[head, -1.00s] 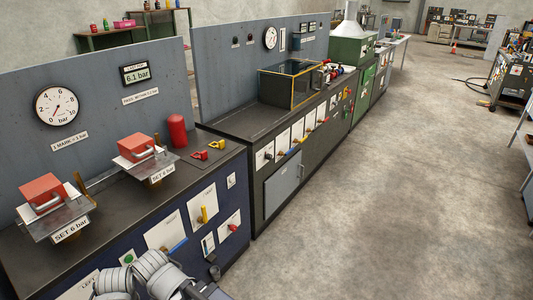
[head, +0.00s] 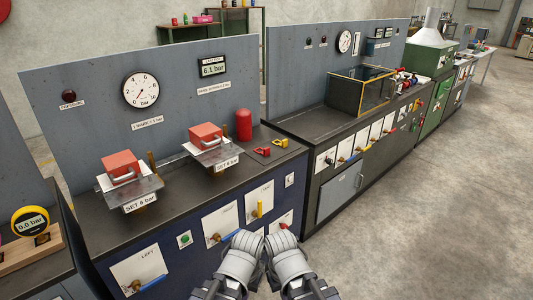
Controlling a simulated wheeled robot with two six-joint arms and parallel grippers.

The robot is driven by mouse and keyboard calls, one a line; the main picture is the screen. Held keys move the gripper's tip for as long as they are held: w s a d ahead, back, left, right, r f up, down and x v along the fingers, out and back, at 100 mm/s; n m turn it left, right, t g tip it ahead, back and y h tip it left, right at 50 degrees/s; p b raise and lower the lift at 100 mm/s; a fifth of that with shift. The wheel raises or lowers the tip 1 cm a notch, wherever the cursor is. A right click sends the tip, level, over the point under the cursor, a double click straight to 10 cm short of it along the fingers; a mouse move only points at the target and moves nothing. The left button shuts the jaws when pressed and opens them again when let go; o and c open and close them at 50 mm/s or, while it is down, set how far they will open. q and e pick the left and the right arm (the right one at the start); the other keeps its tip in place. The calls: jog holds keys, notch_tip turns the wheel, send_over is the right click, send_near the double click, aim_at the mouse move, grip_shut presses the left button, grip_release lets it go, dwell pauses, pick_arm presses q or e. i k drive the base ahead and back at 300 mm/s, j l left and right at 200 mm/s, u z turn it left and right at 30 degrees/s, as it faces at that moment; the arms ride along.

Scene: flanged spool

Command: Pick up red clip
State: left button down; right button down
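The red clip (head: 262,151) lies on the dark top of the blue bench (head: 225,178), near its right end. A yellow clip (head: 281,143) lies just to its right, apart from it. Nothing covers the red clip. Grey rounded links of my two arms show at the bottom middle, in front of the bench and well short of the clip. I make out no gripper fingers in the head view.
A red cylinder (head: 244,125) stands left behind the clips. Two red blocks with handles, the left one (head: 122,165) and the right one (head: 205,136), sit on metal plates. A yellow round gauge (head: 30,221) stands far left. Open floor (head: 430,220) lies right.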

aim_at(265, 152)
jog(key=i+u, duration=0.1)
jog(key=u, duration=0.45)
jog(key=i+l+u, duration=0.4)
jog(key=l, duration=0.25)
jog(key=i+l+u, duration=0.2)
jog(key=l, duration=0.15)
jog(key=i+l, duration=0.15)
jog(key=l, duration=0.2)
jog(key=i+l, duration=0.15)
jog(key=l, duration=0.15)
jog(key=i+l+u, duration=0.1)
jog(key=l, duration=0.25)
jog(key=i+l, duration=0.15)
jog(key=l, duration=0.15)
jog(key=i+l, duration=0.15)
jog(key=l, duration=0.2)
